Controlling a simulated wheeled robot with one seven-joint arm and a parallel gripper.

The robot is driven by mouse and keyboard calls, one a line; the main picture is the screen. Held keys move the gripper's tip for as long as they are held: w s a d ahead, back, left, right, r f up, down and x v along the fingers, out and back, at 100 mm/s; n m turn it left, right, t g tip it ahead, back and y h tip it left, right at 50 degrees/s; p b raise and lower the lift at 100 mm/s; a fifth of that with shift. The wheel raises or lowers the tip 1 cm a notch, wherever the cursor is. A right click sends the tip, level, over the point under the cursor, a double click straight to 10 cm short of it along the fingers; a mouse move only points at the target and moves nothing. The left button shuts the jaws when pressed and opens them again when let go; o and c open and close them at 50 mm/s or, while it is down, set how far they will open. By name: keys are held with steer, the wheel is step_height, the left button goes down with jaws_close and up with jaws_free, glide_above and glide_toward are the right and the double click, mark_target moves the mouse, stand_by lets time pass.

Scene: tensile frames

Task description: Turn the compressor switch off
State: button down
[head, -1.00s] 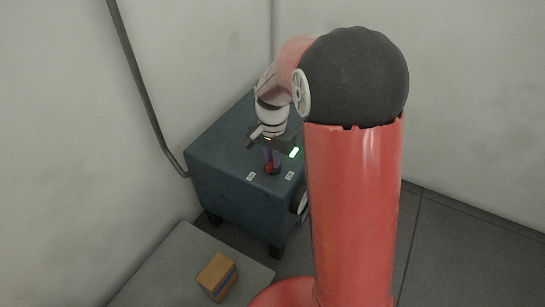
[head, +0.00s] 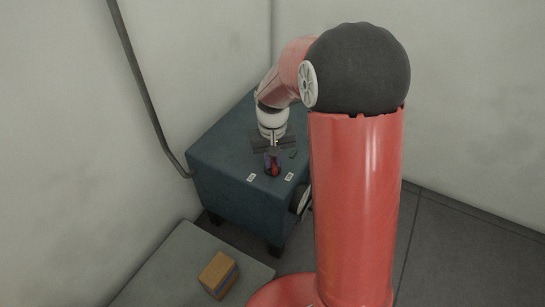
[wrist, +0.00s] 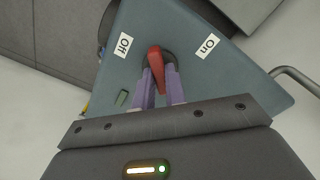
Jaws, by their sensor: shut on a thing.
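The compressor is a dark teal box (head: 222,160) in the corner; its top also fills the wrist view (wrist: 200,85). Its red switch lever (wrist: 156,66) sits on a dark round base between the white Off label (wrist: 123,43) and On label (wrist: 207,46). The lever's far end leans slightly towards Off. My gripper (wrist: 160,82) is over the switch, its purple fingers shut on the lever, one on each side. In the head view my gripper (head: 273,160) points down at the switch. A small green lamp (wrist: 121,98) on the top is dark.
A grey table (head: 175,265) in front carries an orange and blue block (head: 218,274). A pipe (head: 140,85) runs down the left wall to beside the compressor. Walls close in behind; dark floor (head: 450,240) is free at right.

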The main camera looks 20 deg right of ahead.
mark_target(272, 161)
steer(key=n+p, duration=0.1)
steer(key=n, duration=0.3)
steer(key=shift+r+n, duration=0.1)
steer(key=shift+n, duration=0.2)
steer(key=shift+n+p, duration=0.7)
steer(key=shift+n, duration=1.5)
steer(key=shift+w, duration=0.1)
steer(key=c, duration=1.4)
jaws_free()
steer(key=shift+c, duration=0.2)
step_height(272, 161, up, 7)
steer(key=shift+f+p, duration=0.1)
steer(key=shift+p, duration=0.4)
steer(key=shift+r, duration=0.4)
